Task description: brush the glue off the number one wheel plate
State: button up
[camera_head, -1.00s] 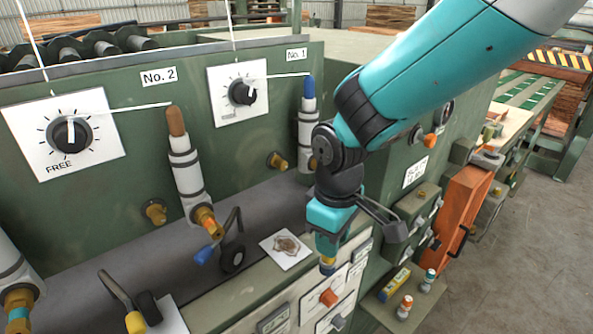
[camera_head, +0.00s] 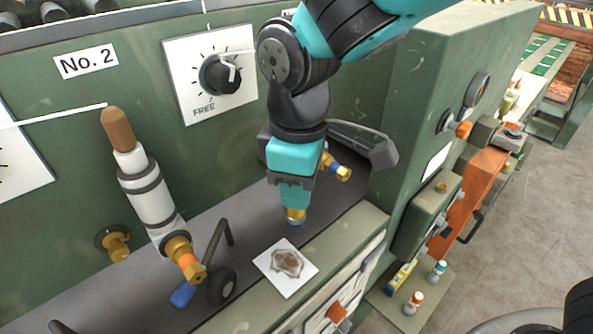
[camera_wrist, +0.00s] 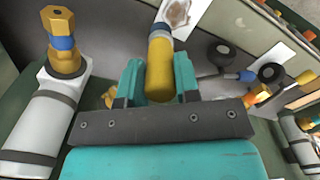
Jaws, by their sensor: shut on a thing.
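The white wheel plate (camera_head: 266,262) lies flat on the machine's ledge, with a brown glue patch (camera_head: 287,262) on it. Part of the plate shows at the top of the wrist view (camera_wrist: 198,10). My gripper (camera_head: 295,203) is shut on the yellow handle of a brush (camera_head: 296,214). In the wrist view the brush (camera_wrist: 160,68) sits between the two teal fingers, with a blue band near its far end. In the head view the brush points down, just behind the plate. I cannot tell whether its tip touches anything. My arm hides most of the No. 1 glue head.
A brass nozzle (camera_head: 335,166) is close right of my gripper. The No. 2 glue head (camera_head: 150,195) stands left, with a black wheel (camera_head: 221,286) and bracket below it. The green cabinet (camera_head: 440,110) rises at right. Small bottles (camera_head: 413,302) stand on a low shelf.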

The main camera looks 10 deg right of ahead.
aim_at(298, 218)
jog(key=shift+f+b, duration=2.35)
jog(key=shift+f, duration=0.45)
jog(key=shift+f+b, duration=0.35)
jog(key=shift+f, duration=0.25)
jog(key=shift+s, duration=0.1)
